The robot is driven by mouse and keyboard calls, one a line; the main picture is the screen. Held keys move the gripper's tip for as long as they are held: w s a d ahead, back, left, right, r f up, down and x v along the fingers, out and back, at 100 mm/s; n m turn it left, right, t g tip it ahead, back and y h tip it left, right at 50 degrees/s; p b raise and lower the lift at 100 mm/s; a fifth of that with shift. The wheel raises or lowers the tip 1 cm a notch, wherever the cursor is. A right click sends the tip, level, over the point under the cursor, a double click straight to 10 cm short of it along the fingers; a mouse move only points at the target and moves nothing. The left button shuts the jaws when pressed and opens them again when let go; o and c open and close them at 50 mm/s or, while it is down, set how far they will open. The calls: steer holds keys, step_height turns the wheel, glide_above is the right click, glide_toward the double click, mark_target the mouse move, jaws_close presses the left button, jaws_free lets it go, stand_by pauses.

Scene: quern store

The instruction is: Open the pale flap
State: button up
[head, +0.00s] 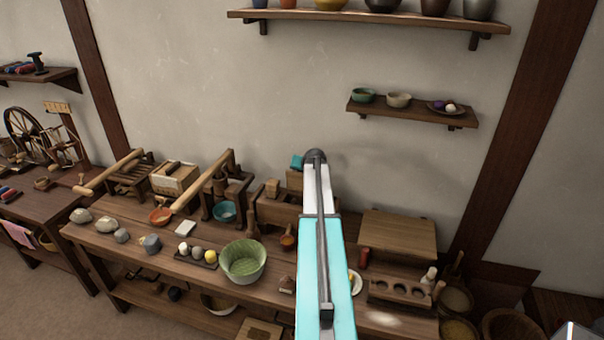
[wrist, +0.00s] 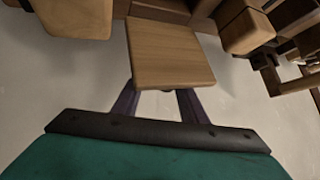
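A pale wooden panel (wrist: 172,55), which looks like the flap, fills the upper middle of the wrist view. In the head view a small part of what looks like the same panel (head: 294,180) shows beside my arm. My gripper (wrist: 161,98) has its two dark purple fingers apart, with a gap between them. The fingers run up to the panel's near edge, and their tips are hidden by it. I cannot tell whether they touch it. In the head view my arm hides the fingers, and only a teal part of the gripper shows.
Wooden blocks flank the panel on the left (wrist: 75,18) and right (wrist: 247,30) in the wrist view. A press with a long handle (head: 205,182) stands left of my arm. A green bowl (head: 243,261) sits on the bench, and a slanted board (head: 400,232) lies to the right.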

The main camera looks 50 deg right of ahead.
steer(key=b+v, duration=0.4)
steer(key=v, duration=0.8)
steer(key=shift+s, duration=0.45)
steer(key=shift+a+r, duration=0.1)
